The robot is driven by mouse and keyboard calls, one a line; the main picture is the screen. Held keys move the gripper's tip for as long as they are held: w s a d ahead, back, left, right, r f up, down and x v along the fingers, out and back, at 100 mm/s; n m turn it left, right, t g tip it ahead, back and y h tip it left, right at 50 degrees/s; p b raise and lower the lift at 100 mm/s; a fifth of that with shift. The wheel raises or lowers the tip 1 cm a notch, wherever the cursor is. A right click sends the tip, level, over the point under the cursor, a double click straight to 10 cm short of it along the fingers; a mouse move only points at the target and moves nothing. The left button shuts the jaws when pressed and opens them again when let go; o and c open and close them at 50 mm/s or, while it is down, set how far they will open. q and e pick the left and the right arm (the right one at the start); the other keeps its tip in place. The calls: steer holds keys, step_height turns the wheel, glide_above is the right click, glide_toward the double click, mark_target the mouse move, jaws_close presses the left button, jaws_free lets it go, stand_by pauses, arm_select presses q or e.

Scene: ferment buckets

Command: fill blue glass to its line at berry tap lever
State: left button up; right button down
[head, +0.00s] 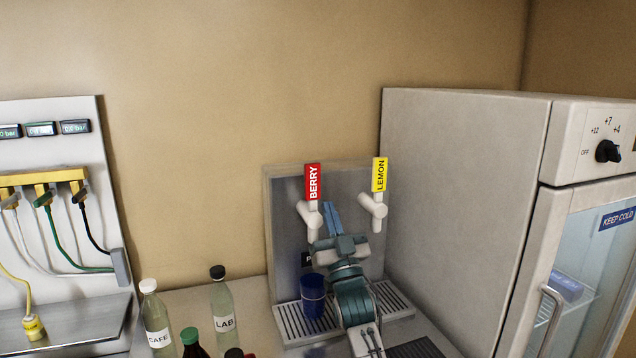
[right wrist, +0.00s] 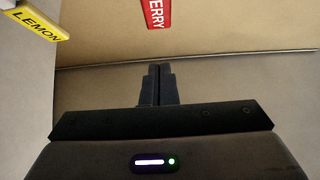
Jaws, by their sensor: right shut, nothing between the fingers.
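The blue glass (head: 312,297) stands upright on the drip tray (head: 290,326), below the berry tap (head: 309,215). Its fill level and line cannot be made out. The red BERRY lever (head: 312,182) stands upright on its tap; its lower edge also shows in the right wrist view (right wrist: 158,12). My right gripper (head: 329,208) is shut and empty, with its fingertips just right of the berry tap, beneath the levers. In the right wrist view the closed fingers (right wrist: 156,72) point toward the panel. My left gripper is not in view.
The yellow LEMON lever (head: 380,174) and its tap (head: 374,208) are close on the right. A fridge (head: 455,200) stands right of the dispenser. Capped bottles, CAFE (head: 157,335) and LAB (head: 223,322), stand left of the tray. A hose panel (head: 60,215) is at far left.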

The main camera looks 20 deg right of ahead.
mark_target(313, 171)
steer(key=shift+w+a+r+p, duration=0.1)
steer(key=shift+w+r+p, duration=0.4)
steer(key=shift+w, duration=0.8)
steer(key=shift+w+r+p, duration=0.35)
steer(key=shift+w+r, duration=0.35)
steer(key=shift+w, duration=0.6)
steer(key=shift+w+a+r+p, duration=0.1)
steer(key=shift+w+r+p, duration=0.4)
steer(key=shift+w, duration=0.8)
steer(key=shift+r, duration=0.1)
